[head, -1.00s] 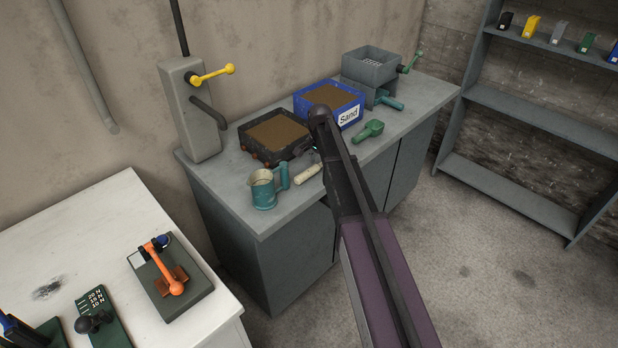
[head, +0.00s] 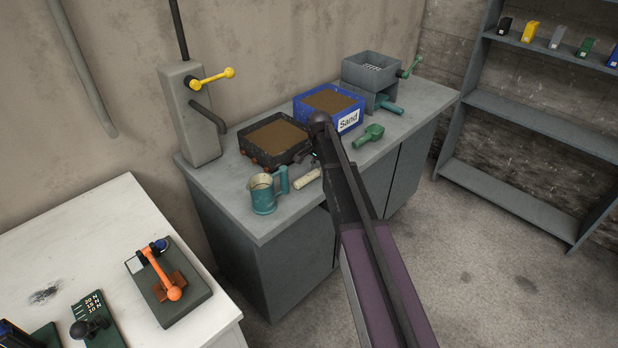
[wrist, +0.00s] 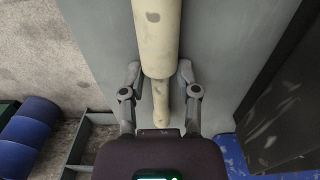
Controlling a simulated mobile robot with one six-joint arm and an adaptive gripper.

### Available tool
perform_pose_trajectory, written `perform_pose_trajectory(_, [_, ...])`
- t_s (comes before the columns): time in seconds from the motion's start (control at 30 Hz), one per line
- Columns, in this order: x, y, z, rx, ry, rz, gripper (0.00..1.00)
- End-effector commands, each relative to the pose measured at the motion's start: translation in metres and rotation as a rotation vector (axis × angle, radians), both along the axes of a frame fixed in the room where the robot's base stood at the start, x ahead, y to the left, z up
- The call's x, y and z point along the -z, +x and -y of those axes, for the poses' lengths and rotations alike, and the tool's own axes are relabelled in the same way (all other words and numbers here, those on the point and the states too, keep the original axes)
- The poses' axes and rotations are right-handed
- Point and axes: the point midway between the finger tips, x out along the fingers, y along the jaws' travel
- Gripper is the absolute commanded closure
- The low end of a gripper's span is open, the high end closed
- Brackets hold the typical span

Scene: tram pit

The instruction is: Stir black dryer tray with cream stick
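The black dryer tray (head: 256,155), filled with brown sand, stands on the grey counter near the wall. The cream stick (head: 306,179) lies on the counter in front of it, beside the teal mug. In the wrist view the stick (wrist: 157,35) has a thick upper part and a thinner end pointing toward my palm. My gripper (wrist: 159,70) is open, with one finger on each side of the stick near where it narrows. I cannot tell whether the fingers touch it. In the head view my arm partly hides the gripper and the stick's far end.
A blue sand box (head: 350,122) stands right of the tray. A teal mug (head: 263,196), a green scoop (head: 369,136) and a grey sieve device (head: 371,70) are also on the counter (head: 232,200). A grey pump (head: 188,120) stands at the left.

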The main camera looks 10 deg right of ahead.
Motion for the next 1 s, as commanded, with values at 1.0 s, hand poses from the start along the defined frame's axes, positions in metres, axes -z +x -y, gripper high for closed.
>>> perform_pose_trajectory(1.0, [-0.032,0.0,-0.001,-0.001,0.0,0.0,1.0])
